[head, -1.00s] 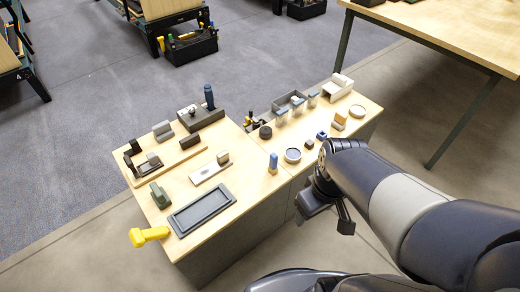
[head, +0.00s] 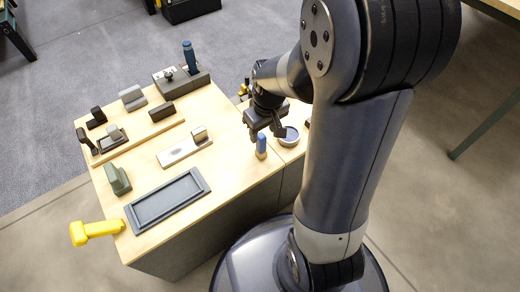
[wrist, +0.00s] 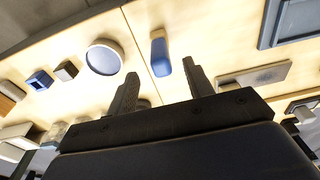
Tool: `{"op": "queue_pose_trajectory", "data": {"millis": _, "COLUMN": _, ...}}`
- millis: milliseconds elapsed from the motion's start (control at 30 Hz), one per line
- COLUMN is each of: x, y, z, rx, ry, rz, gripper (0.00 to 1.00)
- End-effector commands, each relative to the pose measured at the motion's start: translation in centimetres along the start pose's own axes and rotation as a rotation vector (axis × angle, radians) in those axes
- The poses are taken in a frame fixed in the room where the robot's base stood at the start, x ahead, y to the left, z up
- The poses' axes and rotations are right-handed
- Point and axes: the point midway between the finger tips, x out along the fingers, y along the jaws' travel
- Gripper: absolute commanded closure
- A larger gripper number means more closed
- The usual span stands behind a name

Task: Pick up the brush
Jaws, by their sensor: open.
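A small upright piece with a blue part and a tan part (head: 261,147), which looks like the brush, stands near the front edge of the wooden bench top. It also shows in the wrist view (wrist: 160,55), where it lies in line with the gap between my fingers. I cannot tell its bristles for certain. My gripper (head: 265,133) points down above and just behind it in the head view. The fingers (wrist: 160,72) are apart with nothing held between them.
A round grey dish (head: 289,136) stands close to the right of the blue piece. A pale plate with a block (head: 180,152), a dark tray (head: 165,200) and a yellow-handled tool (head: 95,231) are to the left. My arm hides the bench's right part.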

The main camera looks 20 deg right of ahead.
Motion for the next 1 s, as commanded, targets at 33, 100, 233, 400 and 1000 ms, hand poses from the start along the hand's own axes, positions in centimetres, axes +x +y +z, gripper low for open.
{"op": "queue_pose_trajectory", "data": {"millis": 33, "x": 0.7, "y": 0.0, "z": 0.0, "rx": 0.000, "ry": -0.001, "rz": -0.001, "gripper": 0.51}}
{"op": "queue_pose_trajectory", "data": {"millis": 100, "x": 0.9, "y": 0.0, "z": 0.0, "rx": 0.000, "ry": 0.000, "rz": 0.000, "gripper": 0.51}}
{"op": "queue_pose_trajectory", "data": {"millis": 233, "x": 1.6, "y": 0.0, "z": -0.1, "rx": -0.001, "ry": 0.000, "rz": 0.000, "gripper": 0.51}}
{"op": "queue_pose_trajectory", "data": {"millis": 400, "x": 3.9, "y": -0.1, "z": -0.5, "rx": -0.002, "ry": 0.000, "rz": 0.000, "gripper": 0.51}}
{"op": "queue_pose_trajectory", "data": {"millis": 1000, "x": 6.0, "y": -0.1, "z": -0.6, "rx": -0.001, "ry": 0.001, "rz": 0.000, "gripper": 0.66}}
